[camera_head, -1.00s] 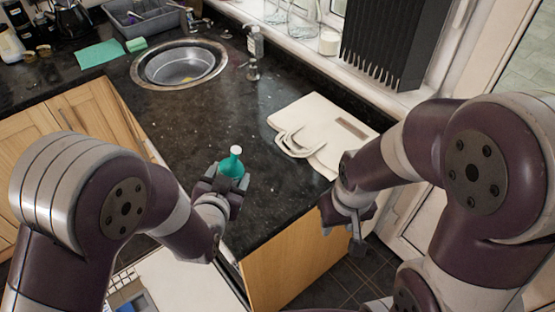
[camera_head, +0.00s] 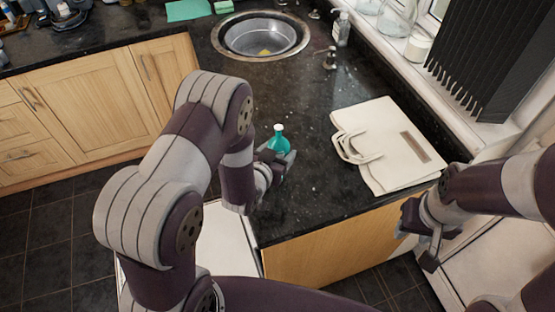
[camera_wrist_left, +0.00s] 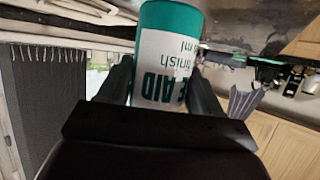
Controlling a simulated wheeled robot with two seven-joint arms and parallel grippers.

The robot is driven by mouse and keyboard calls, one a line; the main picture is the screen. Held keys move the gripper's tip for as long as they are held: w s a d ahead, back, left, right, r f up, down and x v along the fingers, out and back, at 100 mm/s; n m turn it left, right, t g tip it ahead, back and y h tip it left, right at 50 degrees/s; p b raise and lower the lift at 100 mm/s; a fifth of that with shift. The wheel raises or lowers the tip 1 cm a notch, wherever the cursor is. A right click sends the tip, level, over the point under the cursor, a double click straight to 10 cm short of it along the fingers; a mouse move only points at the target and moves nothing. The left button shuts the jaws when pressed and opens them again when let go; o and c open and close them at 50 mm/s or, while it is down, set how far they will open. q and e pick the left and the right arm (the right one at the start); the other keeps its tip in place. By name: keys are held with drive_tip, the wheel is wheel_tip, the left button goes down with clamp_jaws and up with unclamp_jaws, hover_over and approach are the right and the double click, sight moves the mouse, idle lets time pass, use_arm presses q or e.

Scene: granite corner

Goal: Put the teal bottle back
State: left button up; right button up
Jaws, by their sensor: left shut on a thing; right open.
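The teal bottle (camera_head: 278,142) with a white cap is upright in my left gripper (camera_head: 276,160), over the dark counter near its front edge. In the left wrist view the bottle (camera_wrist_left: 166,60) shows a white label with green print, and the fingers close on it from both sides. I cannot tell whether its base touches the counter. My right gripper (camera_head: 428,250) is empty and open, hanging low at the right, in front of the counter's edge and apart from the bottle.
A cream bag (camera_head: 385,150) lies flat on the counter to the right. The round sink (camera_head: 232,52) is at the back, with a soap dispenser (camera_head: 341,30) beside it. A green cloth (camera_head: 188,10) lies at the back left. The counter (camera_head: 285,95) between sink and bottle is clear.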

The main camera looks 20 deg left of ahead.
use_arm(q)
drive_tip(key=f, duration=0.3)
drive_tip(key=shift+s+a+f+p, duration=0.25)
drive_tip(key=shift+a+f+p, duration=0.05)
drive_tip(key=shift+a, duration=0.05)
drive_tip(key=shift+w+d+f, duration=0.1)
drive_tip(key=shift+w+f, duration=0.1)
drive_tip(key=shift+f, duration=0.2)
drive_tip(key=o, duration=1.3)
drive_tip(key=shift+s, duration=0.1)
drive_tip(key=shift+c, duration=0.2)
